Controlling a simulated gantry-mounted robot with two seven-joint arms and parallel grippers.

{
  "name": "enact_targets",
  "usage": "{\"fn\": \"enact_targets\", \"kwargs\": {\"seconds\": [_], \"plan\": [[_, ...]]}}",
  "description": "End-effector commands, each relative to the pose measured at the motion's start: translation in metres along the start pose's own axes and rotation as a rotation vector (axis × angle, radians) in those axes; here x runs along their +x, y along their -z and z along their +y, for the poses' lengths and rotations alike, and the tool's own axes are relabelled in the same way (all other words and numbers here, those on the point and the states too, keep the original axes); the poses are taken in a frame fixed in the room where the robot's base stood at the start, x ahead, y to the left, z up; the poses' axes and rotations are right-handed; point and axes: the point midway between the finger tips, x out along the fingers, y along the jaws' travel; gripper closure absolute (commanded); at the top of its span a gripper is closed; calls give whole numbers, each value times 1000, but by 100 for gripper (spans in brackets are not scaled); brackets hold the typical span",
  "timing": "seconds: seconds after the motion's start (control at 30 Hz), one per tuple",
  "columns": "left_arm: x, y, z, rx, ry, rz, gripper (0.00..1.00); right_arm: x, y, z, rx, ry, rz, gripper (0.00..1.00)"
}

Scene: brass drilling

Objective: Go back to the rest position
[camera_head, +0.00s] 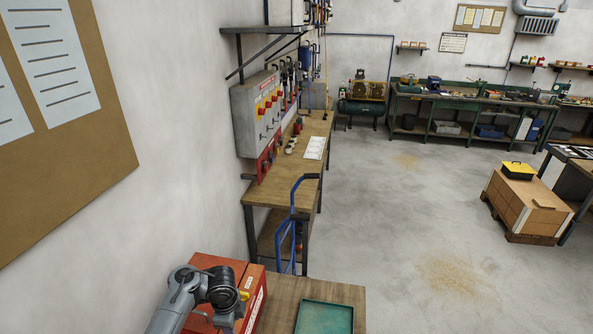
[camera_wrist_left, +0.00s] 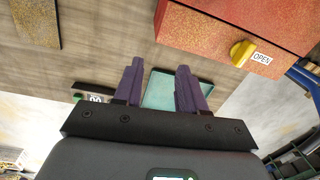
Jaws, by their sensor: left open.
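My left gripper (camera_wrist_left: 160,64) shows two purple fingers standing apart with nothing gripped between them. It hangs over a wooden bench, which also shows at the bottom of the head view (camera_head: 283,305). In the head view my left arm comes in at the lower left, in front of a red box; its fingers cannot be made out there. My right gripper is in neither view.
The red box (camera_wrist_left: 240,25) has a yellow knob (camera_wrist_left: 243,53) and an OPEN label. A teal tray (camera_head: 325,317) lies on the bench right of the box and shows behind my fingers. A blue-handled cart (camera_head: 297,205) stands beyond.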

Motion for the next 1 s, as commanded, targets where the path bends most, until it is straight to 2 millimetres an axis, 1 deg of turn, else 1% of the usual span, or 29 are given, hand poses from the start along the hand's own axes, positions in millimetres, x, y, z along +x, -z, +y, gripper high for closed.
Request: {"fn": "enact_targets", "kwargs": {"seconds": [0.03, 0.17, 0.27, 0.37, 0.43, 0.53, 0.67, 0.7, 0.77, 0.8, 0.87, 0.9, 1.0], "plan": [[10, 1, 6, -27, 5, -3, 60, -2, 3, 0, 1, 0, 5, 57], [28, 4, 17, -114, 34, -8, 60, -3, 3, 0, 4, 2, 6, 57], [43, 6, 30, -201, 61, -11, 60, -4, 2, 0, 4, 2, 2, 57], [59, 8, 54, -319, 93, -9, 60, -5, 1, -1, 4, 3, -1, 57], [67, 9, 76, -421, 119, -3, 60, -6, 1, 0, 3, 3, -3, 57], [71, 10, 111, -570, 151, 11, 60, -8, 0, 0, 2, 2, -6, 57], [64, 8, 164, -769, 183, 38, 60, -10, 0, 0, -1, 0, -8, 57], [58, 8, 181, -830, 191, 49, 60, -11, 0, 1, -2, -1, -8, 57], [49, 6, 208, -923, 199, 66, 60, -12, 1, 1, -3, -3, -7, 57], [41, 5, 225, -983, 203, 78, 60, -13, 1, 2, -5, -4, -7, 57], [28, 3, 250, -1071, 207, 97, 60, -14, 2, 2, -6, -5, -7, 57], [19, 1, 265, -1126, 208, 109, 60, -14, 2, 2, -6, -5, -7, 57], [-5, -3, 299, -1248, 209, 138, 60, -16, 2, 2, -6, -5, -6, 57]]}}
